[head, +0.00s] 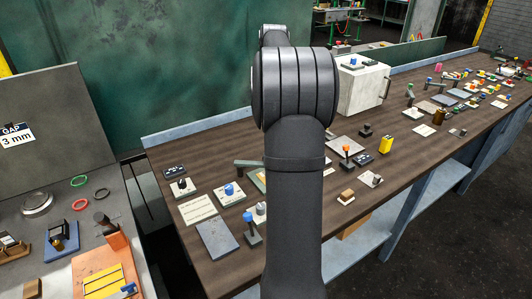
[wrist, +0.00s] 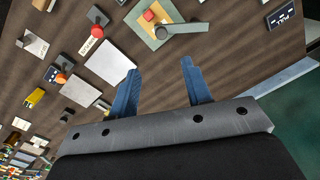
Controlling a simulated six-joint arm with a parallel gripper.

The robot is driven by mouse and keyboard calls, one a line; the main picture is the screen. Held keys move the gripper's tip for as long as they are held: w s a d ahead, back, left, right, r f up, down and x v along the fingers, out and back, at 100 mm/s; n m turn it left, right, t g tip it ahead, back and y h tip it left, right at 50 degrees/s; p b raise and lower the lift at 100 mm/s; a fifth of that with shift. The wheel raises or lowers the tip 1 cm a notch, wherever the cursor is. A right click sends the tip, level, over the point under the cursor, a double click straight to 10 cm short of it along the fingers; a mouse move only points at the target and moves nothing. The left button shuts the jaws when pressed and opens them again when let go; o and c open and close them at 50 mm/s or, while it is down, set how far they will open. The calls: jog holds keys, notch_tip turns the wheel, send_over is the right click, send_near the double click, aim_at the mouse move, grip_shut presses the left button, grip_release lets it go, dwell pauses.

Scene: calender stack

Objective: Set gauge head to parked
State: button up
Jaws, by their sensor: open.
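I cannot tell which fixture is the gauge head; no readable label names it. My gripper (wrist: 159,64) shows in the wrist view with its two blue fingers apart and nothing between them, above the brown bench top. Ahead of it is a grey lever handle (wrist: 185,28) on a tan and green plate (wrist: 139,32). To the left are a red-knobbed fixture (wrist: 96,16) by a white card and another red-knobbed fixture (wrist: 60,76). In the head view my arm hides the gripper and part of the bench. A blue-topped fixture (head: 229,192) and a blue-knobbed lever (head: 250,229) stand left of my arm.
The long wooden bench (head: 185,150) carries many small fixtures towards the far right. A white box (head: 361,88) stands behind my arm. A separate grey table (head: 60,190) is at left.

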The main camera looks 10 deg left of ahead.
jog(key=a+r, duration=0.1)
send_near(252, 164)
jog(key=shift+n, duration=0.4)
jog(key=d+f, duration=0.2)
jog(key=w+d+f, duration=0.1)
jog(key=d+f, duration=0.1)
jog(key=f, duration=0.1)
jog(key=shift+w+d+f, duration=0.1)
jog(key=shift+d+f, duration=0.05)
grip_shut()
